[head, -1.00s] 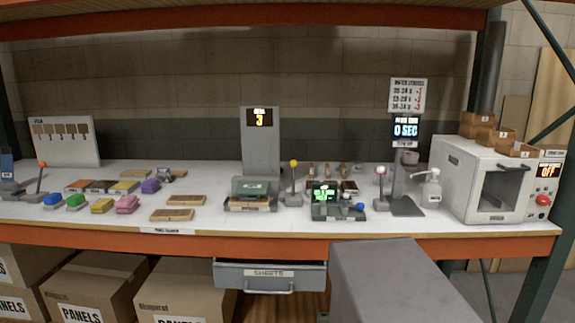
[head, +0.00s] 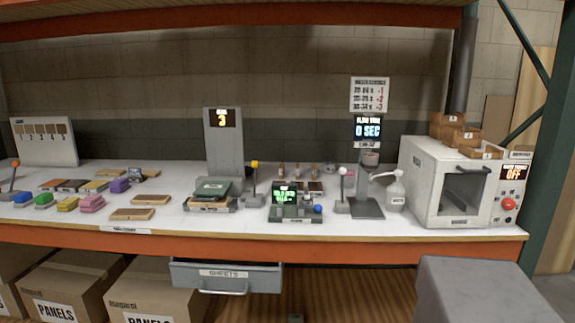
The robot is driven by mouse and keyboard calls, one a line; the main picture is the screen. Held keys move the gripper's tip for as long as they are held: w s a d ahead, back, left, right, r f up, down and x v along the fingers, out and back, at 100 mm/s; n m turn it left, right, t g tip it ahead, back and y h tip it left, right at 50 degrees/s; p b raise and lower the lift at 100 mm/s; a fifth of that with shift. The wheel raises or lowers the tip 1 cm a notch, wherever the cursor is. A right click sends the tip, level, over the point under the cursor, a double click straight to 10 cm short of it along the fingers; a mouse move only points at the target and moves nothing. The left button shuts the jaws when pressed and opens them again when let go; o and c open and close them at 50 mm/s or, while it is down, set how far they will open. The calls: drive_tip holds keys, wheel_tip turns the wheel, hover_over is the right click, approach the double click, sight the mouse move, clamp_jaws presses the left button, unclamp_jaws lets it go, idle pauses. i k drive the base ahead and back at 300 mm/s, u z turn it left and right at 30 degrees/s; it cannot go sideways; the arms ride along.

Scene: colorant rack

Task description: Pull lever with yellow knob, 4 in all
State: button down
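The lever with the yellow knob (head: 255,165) stands upright on a grey base on the white bench, about the middle of the head view. Just left of it is a grey machine (head: 222,150) with a tall back plate and a display reading 3. At the machine's foot lies a dark green block (head: 212,188) above a wooden panel. My gripper is not in view, so its place relative to the lever does not show.
A lever with a white knob (head: 342,172) and a green-lit device (head: 296,202) stand to the right, before a white oven (head: 440,190) marked OFF. An orange-knobbed lever (head: 15,164) is far left. A drawer (head: 227,275) sticks out below the bench edge.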

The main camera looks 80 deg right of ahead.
sight(255, 164)
drive_tip(key=z, duration=0.05)
drive_tip(key=k, duration=0.45)
drive_tip(key=z, duration=0.6)
drive_tip(key=k, duration=0.9)
drive_tip(key=u, duration=0.2)
drive_tip(key=i, duration=0.9)
drive_tip(key=z, duration=0.1)
